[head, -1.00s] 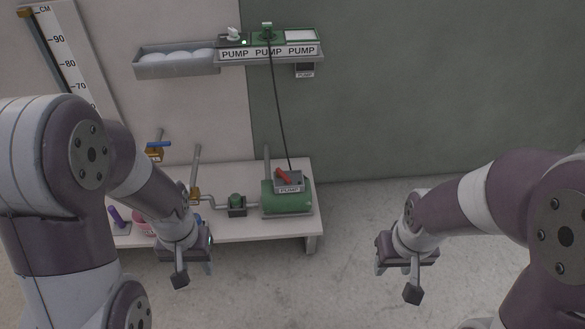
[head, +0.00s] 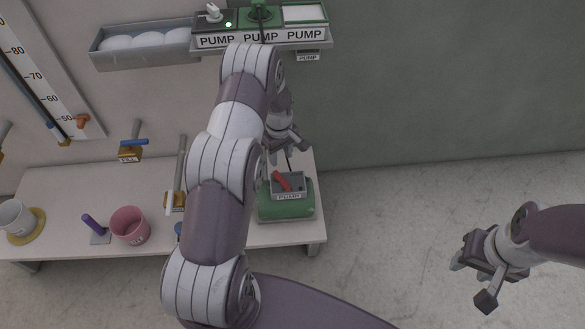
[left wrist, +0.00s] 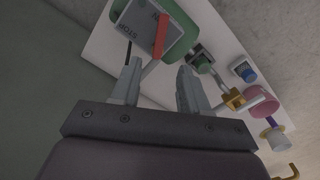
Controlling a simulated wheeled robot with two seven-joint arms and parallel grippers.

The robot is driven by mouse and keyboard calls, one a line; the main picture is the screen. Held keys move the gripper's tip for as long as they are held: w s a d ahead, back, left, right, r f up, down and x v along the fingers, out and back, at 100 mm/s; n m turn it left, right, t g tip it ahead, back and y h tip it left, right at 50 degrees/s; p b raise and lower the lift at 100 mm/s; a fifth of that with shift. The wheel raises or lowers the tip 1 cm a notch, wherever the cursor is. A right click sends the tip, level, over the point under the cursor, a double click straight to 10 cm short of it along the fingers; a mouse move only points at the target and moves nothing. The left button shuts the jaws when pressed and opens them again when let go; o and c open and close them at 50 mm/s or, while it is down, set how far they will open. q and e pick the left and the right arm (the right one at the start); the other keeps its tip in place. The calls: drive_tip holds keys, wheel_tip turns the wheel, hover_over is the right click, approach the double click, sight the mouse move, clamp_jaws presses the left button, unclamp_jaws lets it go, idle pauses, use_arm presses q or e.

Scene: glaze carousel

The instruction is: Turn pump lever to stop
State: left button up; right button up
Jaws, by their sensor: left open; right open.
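The pump lever (head: 283,181) is a red bar on a grey box labelled PUMP (head: 289,196), which sits on the green pump body (head: 286,208) on the table. In the left wrist view the red lever (left wrist: 160,36) stands across the grey plate (left wrist: 143,30), where STOP lettering shows upside down. My left gripper (left wrist: 156,78) is open, with the lever beyond its fingertips and apart from them. In the head view my left gripper (head: 292,142) is above and behind the pump, partly hidden by my arm. My right gripper (head: 470,283) is open and empty, off to the right over the floor.
A shelf (head: 262,38) with PUMP labels hangs on the wall above, beside a grey tray (head: 142,52) of white rounded items. On the table (head: 60,185) stand a pink cup (head: 130,225), a purple-handled item (head: 94,226) and a white cup (head: 14,216). A blue-handled valve (head: 133,143) is behind.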

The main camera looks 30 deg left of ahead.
sight(281, 179)
use_arm(q)
wheel_tip(281, 179, down, 12)
drive_tip(key=shift+w+a+b, duration=0.1)
drive_tip(key=shift+b, duration=1.15)
clamp_jaws()
